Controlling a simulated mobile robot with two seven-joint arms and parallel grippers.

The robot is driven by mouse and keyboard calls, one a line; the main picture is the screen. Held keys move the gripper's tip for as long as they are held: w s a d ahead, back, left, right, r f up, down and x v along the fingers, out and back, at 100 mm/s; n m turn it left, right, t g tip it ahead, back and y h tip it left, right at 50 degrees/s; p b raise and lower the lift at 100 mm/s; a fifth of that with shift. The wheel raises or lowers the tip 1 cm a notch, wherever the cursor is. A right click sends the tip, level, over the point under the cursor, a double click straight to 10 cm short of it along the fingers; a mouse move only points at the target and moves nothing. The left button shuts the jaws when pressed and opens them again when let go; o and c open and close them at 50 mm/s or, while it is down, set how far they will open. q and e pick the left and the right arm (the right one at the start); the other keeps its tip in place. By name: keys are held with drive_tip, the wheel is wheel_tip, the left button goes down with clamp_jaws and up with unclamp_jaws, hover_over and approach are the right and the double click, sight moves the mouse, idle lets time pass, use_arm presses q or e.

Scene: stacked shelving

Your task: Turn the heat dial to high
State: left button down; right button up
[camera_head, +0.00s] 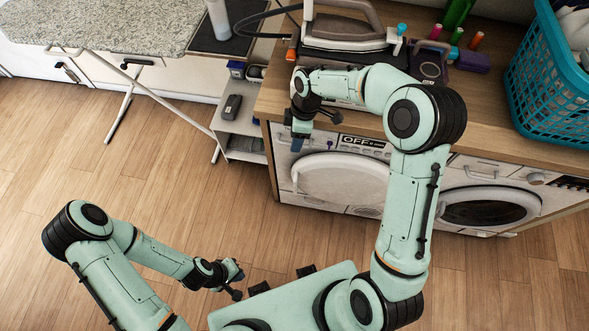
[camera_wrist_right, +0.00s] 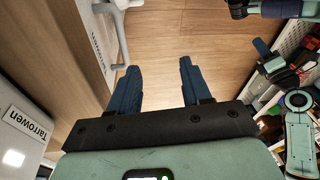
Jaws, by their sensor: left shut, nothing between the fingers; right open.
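The left machine (camera_head: 283,178), white with a pale round door (camera_head: 345,177), stands under the wooden counter. Its panel has a dark display reading OFF (camera_head: 362,142). I cannot pick out a heat dial on this panel; my right arm and gripper hide part of it. A round knob (camera_head: 537,178) shows on the right machine (camera_head: 470,190), with its dark glass door. My right gripper (camera_head: 300,132) is open and empty at the left end of the left machine's panel; its spread blue fingers show in the wrist view (camera_wrist_right: 157,88). My left gripper (camera_head: 238,282) is shut and empty, low over the floor.
An iron (camera_head: 345,28), sewing spools and a teal laundry basket (camera_head: 550,75) stand on the counter (camera_head: 490,98). A small shelf unit (camera_head: 240,128) is left of the machine, beside an ironing board (camera_head: 100,22). The wooden floor (camera_head: 150,200) in front is clear.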

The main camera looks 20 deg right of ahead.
drive_tip(key=s+a+f+m+y, duration=0.1)
drive_tip(key=s+f+m, duration=0.3)
drive_tip(key=f, duration=0.7)
drive_tip(key=shift+s+a+m, duration=0.3)
drive_tip(key=shift+s+a, duration=0.1)
drive_tip(key=shift+a, duration=0.2)
